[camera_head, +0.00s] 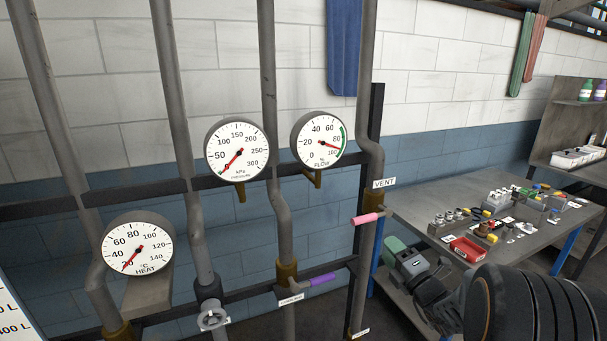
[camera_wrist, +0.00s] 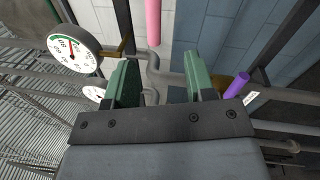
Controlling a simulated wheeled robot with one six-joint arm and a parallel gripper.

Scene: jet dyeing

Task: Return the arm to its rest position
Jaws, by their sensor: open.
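My gripper (camera_head: 394,250), with green fingers, is at the right of the pipe rack in the head view, just below and right of the pink vent handle (camera_head: 368,219). In the wrist view my gripper (camera_wrist: 160,78) has its two green fingers apart with nothing between them; a grey pipe shows beyond. The pink handle (camera_wrist: 153,20) is above the fingers there, apart from them. My dark arm reaches in from the lower right of the head view.
Grey pipes carry a pressure gauge (camera_head: 237,150), a flow gauge (camera_head: 319,139) and a heat gauge (camera_head: 138,244). A purple handle (camera_head: 324,279) is low on the rack; it also shows beside the right finger in the wrist view (camera_wrist: 237,84). A cluttered workbench (camera_head: 432,200) stands behind my arm.

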